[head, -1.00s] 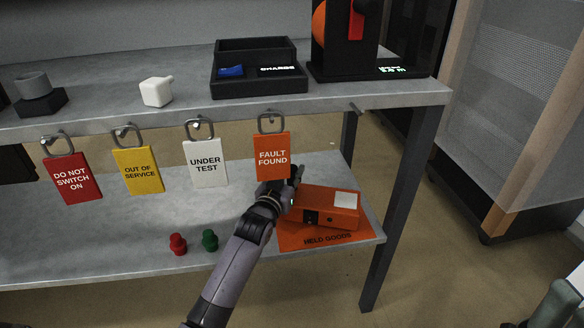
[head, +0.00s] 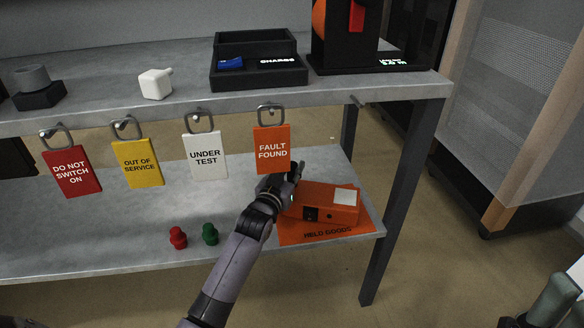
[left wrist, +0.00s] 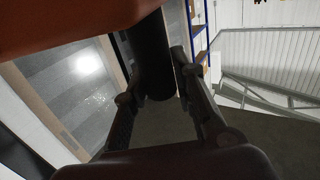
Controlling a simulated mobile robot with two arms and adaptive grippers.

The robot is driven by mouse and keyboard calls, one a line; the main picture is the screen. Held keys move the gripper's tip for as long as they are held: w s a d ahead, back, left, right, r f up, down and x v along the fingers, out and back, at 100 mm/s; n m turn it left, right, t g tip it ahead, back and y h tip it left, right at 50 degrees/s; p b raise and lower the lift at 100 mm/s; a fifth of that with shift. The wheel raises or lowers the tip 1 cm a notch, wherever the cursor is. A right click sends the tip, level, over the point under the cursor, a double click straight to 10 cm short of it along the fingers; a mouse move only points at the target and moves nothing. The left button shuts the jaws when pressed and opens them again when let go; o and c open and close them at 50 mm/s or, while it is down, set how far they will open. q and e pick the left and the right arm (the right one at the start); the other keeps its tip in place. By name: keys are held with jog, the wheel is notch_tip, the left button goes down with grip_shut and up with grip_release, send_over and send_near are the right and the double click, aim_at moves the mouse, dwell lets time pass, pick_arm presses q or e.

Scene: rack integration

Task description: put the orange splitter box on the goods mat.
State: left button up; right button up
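The orange splitter box (head: 325,204), with a pale label on top, is over the orange goods mat (head: 300,236) marked HELD GOODS, on the lower shelf. It appears to rest there; its underside is hidden. The mat shows in front of it and at its right. My left gripper (head: 284,183) is at the box's left back end, just below the FAULT FOUND tag. In the left wrist view the fingers (left wrist: 160,100) stand apart, with a dark column showing between them. An orange surface, probably the box, fills that view's upper left. My right gripper is not in view.
The orange FAULT FOUND tag (head: 272,150) hangs close above my gripper; several other tags hang to the left. A red plug (head: 178,238) and green plug (head: 210,234) stand left of my forearm. A dark shelf leg (head: 392,200) is at right.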

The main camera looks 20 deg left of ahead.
pick_arm(q)
jog(key=o, duration=0.5)
jog(key=shift+s+f, duration=0.1)
jog(key=shift+f, duration=0.2)
jog(key=s, duration=1.2)
jog(key=shift+d+r, duration=0.3)
jog(key=shift+r, duration=0.05)
jog(key=shift+f, duration=0.1)
